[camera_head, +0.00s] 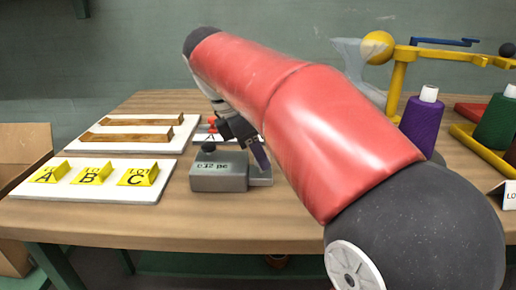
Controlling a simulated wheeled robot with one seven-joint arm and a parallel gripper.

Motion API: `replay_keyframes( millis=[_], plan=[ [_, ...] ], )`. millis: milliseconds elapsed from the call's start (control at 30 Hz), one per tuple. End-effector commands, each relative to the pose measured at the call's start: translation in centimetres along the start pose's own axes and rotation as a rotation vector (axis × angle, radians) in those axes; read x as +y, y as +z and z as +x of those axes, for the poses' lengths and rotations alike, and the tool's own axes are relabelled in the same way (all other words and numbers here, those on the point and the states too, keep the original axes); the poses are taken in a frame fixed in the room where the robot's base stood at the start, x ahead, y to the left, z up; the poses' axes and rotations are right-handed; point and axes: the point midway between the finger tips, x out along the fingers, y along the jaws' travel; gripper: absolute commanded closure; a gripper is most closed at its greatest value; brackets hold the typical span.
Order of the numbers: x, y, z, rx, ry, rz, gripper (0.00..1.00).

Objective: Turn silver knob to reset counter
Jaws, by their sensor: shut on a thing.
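The counter (219,178) is a grey metal box near the table's front edge, left of my arm. My gripper (259,155) reaches down from the far side to the counter's right end. Its fingers are shut there, on what looks to be the silver knob. The fingers hide that spot, so I cannot make out the knob or its angle. A flat grey part (261,178) extends from the counter's right side.
A white board (88,202) with yellow blocks A, B and C lies left of the counter. Another board (132,133) with brown wooden bars lies behind it. Purple (422,127) and green (495,124) yarn cones and a yellow stand (396,88) are at right. My arm hides the middle.

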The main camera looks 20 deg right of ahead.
Motion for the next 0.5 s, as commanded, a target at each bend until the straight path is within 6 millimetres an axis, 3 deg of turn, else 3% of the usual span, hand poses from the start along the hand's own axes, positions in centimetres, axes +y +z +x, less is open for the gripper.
replay_keyframes(
  millis=[500],
  plan=[
    [0.43, -0.04, 0.01, 0.0, -0.173, 0.412, 0.94]
  ],
)
